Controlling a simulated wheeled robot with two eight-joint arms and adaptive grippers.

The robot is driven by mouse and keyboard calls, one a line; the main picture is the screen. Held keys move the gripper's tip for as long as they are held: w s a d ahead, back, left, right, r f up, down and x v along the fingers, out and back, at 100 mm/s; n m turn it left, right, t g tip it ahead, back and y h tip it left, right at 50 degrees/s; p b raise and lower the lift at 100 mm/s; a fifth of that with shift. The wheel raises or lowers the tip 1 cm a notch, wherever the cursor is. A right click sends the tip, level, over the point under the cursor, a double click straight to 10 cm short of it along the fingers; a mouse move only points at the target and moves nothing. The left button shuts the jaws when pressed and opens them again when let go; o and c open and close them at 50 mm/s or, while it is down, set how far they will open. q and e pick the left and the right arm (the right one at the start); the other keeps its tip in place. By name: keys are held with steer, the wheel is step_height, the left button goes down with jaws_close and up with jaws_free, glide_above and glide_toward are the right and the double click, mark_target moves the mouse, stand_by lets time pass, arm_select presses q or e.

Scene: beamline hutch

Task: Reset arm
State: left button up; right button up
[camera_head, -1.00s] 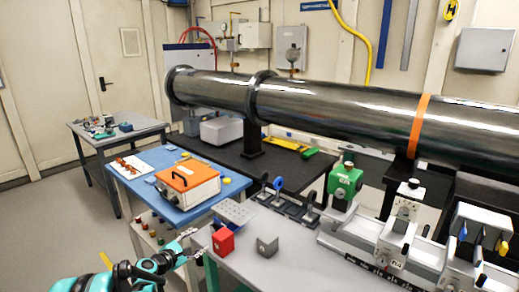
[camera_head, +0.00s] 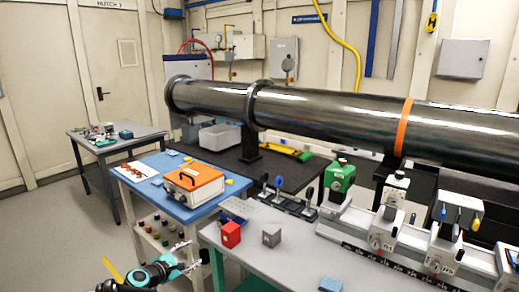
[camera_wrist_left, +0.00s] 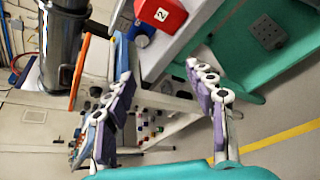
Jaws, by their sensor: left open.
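My left gripper (camera_head: 193,256) is at the lower left of the head view, beside the left end of the grey table, over the floor side. Its jaws are apart and nothing is between them. In the left wrist view its two purple-padded fingers (camera_wrist_left: 160,105) stand wide apart, with a shelf and floor behind the gap. A red block (camera_head: 230,235) marked 2 sits on the grey table close to the gripper; it also shows in the wrist view (camera_wrist_left: 160,17). My right gripper is not in view.
A blue-topped cart (camera_head: 150,170) holds an orange-and-white case (camera_head: 194,185). A large dark pipe (camera_head: 320,112) runs behind. Floor is open at left.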

arm_select(q)
steer(key=s+d+r+m+g+y, duration=0.1)
steer(key=s+d+r+m, duration=0.25)
steer(key=s, duration=0.25)
steer(key=s+d+r+m+g, duration=0.2)
steer(key=s+m, duration=0.2)
steer(key=s, duration=0.3)
steer(key=s+d+r+m+g+y, duration=0.1)
steer(key=s+d+r+m, duration=0.1)
steer(key=s+d+m, duration=0.3)
steer(key=s+a+f+m+g+y, duration=0.1)
steer(key=s+m, duration=0.3)
steer(key=s, duration=0.6)
steer(key=s+a+f+m+y, duration=0.2)
steer(key=s+m, duration=0.3)
steer(key=s, duration=0.6)
steer(key=shift+s+a+f+g+y, duration=0.2)
steer(key=shift+g+y, duration=0.1)
steer(key=shift+g, duration=0.1)
